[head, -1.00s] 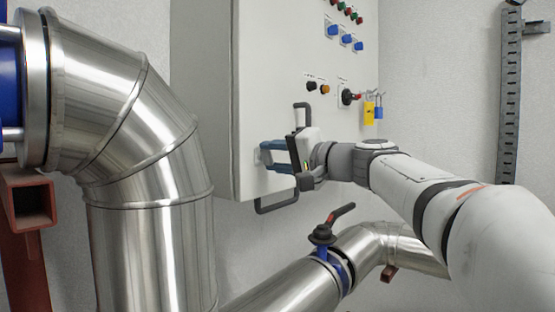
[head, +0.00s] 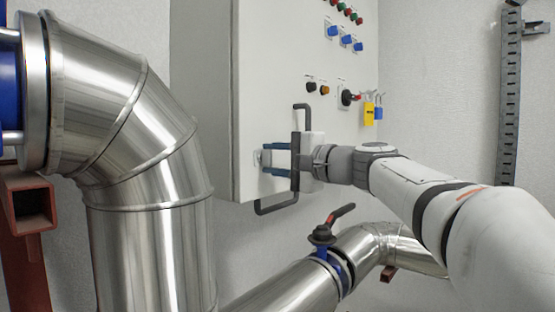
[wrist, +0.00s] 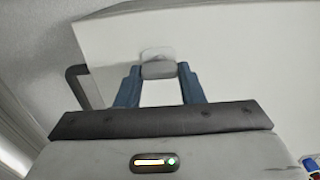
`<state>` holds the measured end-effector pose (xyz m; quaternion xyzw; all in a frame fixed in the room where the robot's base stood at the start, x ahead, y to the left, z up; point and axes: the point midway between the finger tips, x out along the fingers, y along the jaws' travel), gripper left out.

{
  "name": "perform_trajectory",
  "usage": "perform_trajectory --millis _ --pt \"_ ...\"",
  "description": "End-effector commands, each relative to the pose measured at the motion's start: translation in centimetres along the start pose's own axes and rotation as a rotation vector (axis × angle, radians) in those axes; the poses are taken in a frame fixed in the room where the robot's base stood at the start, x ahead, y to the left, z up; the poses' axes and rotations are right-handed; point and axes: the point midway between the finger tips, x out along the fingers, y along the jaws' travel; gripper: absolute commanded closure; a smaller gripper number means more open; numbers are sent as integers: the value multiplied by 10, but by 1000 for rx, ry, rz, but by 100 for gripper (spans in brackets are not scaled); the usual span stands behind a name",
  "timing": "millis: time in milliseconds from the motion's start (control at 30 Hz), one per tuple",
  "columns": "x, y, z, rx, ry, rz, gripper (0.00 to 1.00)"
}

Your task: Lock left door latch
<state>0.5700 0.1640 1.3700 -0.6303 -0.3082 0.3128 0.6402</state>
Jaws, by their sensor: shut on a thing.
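The left door latch (wrist: 158,69) is a small grey knob on a pale plate on the cabinet door. In the head view it shows partly at the door's left edge (head: 259,158). My gripper (head: 267,158) has blue fingers and meets the latch from the right. In the wrist view the two fingertips (wrist: 158,71) are on either side of the knob, shut on it. The white cabinet (head: 290,60) bears the latch low near its left edge. The far side of the latch is hidden by the fingers.
A large steel pipe (head: 140,130) stands at the left. A lower steel pipe with a red-handled valve (head: 323,233) runs below the cabinet. Buttons, a rotary switch (head: 347,97) and yellow and blue padlocks (head: 369,113) are on the cabinet at the right.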

Motion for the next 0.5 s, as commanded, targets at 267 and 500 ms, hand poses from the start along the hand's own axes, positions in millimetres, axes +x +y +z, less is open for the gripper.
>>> perform_trajectory --millis 267,500 --pt "0 1 0 2 -2 1 61" --pt "0 0 0 1 0 1 44"
